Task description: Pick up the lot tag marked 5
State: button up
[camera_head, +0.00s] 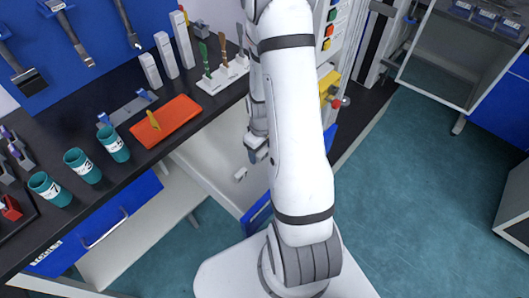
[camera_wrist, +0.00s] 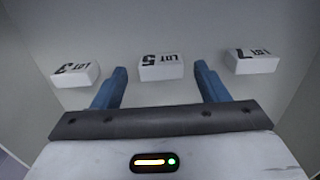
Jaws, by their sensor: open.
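The lot tag marked 5 (camera_wrist: 161,67) is a small white block with black print, seen upside down in the wrist view. It lies on a pale surface between two other tags. My gripper (camera_wrist: 160,72) is open, with its two blue fingers apart. In the picture, one fingertip is on each side of the tag 5. I cannot tell how far above the tag they are. In the head view my gripper (camera_head: 257,155) reaches down into an open white drawer (camera_head: 205,160), partly hidden by my arm. A small white tag shows there, its number unreadable.
A tag marked 3 (camera_wrist: 75,73) lies to the left and a tag marked 7 (camera_wrist: 252,61) to the right. The dark counter (camera_head: 120,180) beside the drawer holds teal cups (camera_head: 82,166) and an orange mat (camera_head: 180,112). Open floor (camera_head: 420,190) is on the right.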

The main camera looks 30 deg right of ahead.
jog(key=shift+f, duration=0.5)
jog(key=shift+c, duration=0.5)
jog(key=c, duration=0.9)
jog(key=shift+c, duration=0.2)
